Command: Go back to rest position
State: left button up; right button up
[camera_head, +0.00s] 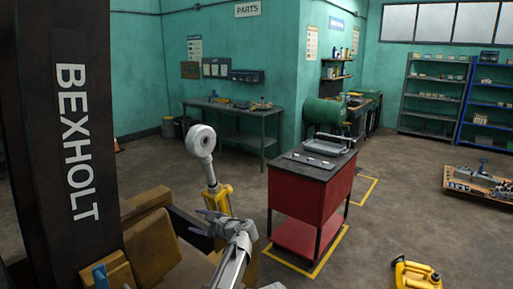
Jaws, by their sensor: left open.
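My left gripper (204,223) is open, with its two dark fingers pointing left and nothing visible between them. Its pale arm rises from the bottom of the head view. The gripper is in front of a yellow post (217,198) topped by a white rounded part (201,141). The stripped forklift's dark pillar (72,190), marked BEXHOLT, stands at the left. Its brown seat (152,243) is left of the gripper. I cannot tell whether the gripper touches anything. My right gripper is not in view.
A red cart (310,207) with a tray (323,146) on top stands right of my left arm. A yellow can (414,274) sits on the floor at bottom right. A low pallet of parts (480,184) lies at the right edge. Open floor lies between them.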

pick_arm(q)
jog(key=s+a+f+n+g+h, duration=0.1)
jog(key=s+f+n+g+h, duration=0.25)
jog(key=s+f+n, duration=0.55)
jog(key=s+f+n+g+h, duration=0.3)
jog(key=s+f+h, duration=0.25)
jog(key=s, duration=0.75)
jog(key=s+d+f+g+h, duration=0.2)
jog(key=s+d, duration=1.1)
jog(key=d, duration=0.2)
jog(key=shift+s+d, duration=0.25)
jog(key=shift+s, duration=0.15)
jog(key=shift+f+g, duration=0.1)
jog(key=shift+g, duration=0.15)
